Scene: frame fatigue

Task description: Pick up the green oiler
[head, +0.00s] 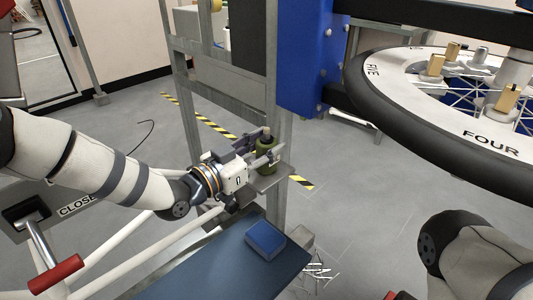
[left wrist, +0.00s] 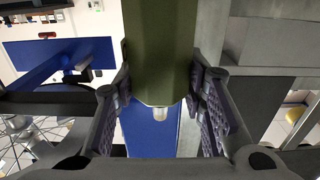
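The green oiler (head: 266,157) stands upright at a small grey shelf (head: 272,180) on the metal frame, with a pale tip on top. My left gripper (head: 262,150) is at the oiler, with one finger on each side of it. In the left wrist view the oiler's dark green body (left wrist: 160,50) fills the space between the two fingers (left wrist: 160,90), and its pale nozzle points down in the picture. The fingers lie very close to its sides; whether they press on it I cannot tell. My right gripper is not in view; only part of the right arm shows at lower right.
A blue box (head: 265,238) lies on a dark blue surface (head: 215,272) below the left gripper. A large wheel (head: 440,140) with word labels is at right. A metal post (head: 278,115) rises beside the oiler. Yellow-black tape (head: 200,116) marks the grey floor.

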